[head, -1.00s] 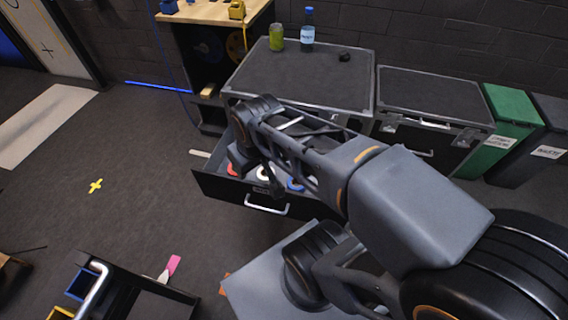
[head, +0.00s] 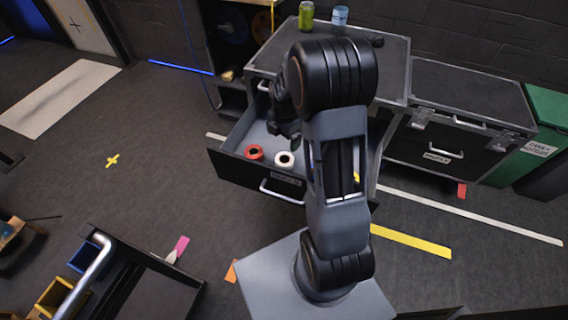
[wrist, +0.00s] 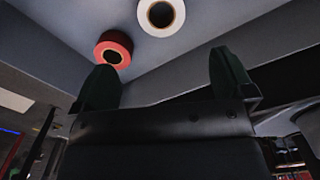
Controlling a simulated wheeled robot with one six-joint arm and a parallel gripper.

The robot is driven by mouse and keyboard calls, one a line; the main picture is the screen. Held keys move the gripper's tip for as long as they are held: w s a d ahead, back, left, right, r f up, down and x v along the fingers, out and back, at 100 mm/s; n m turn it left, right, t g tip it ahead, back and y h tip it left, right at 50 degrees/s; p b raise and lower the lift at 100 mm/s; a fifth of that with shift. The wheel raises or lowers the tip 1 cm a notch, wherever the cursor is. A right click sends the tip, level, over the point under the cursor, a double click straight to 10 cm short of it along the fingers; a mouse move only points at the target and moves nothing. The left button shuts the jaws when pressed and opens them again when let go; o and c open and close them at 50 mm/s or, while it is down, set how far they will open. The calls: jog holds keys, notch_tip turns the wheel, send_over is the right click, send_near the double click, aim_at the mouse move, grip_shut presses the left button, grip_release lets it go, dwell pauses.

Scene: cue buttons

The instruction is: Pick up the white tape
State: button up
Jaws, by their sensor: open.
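The white tape (head: 285,160) is a white roll with a dark core, lying in the open drawer near its front wall. It also shows at the top of the wrist view (wrist: 161,16). The red tape (head: 254,152) lies to its left in the head view, apart from it, and shows in the wrist view (wrist: 113,48). My gripper is open and empty in the wrist view (wrist: 166,80). Its fingers stand apart with neither roll between them. In the head view, my arm partly hides the gripper and the drawer's right side.
The open drawer (head: 243,172) sticks out of a black case (head: 390,75) with a green can (head: 306,15) and a blue bottle (head: 340,16) on top. A closed case (head: 470,95) and a green bin (head: 545,115) stand to the right.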

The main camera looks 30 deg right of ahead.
send_over(284, 159)
jog(key=s+a, duration=0.1)
jog(key=s, duration=0.1)
notch_tip(284, 159, down, 7)
jog(key=shift+w+f, duration=0.15)
jog(key=shift+d+f, duration=0.1)
jog(key=shift+f, duration=2.6)
jog(key=c, duration=0.9)
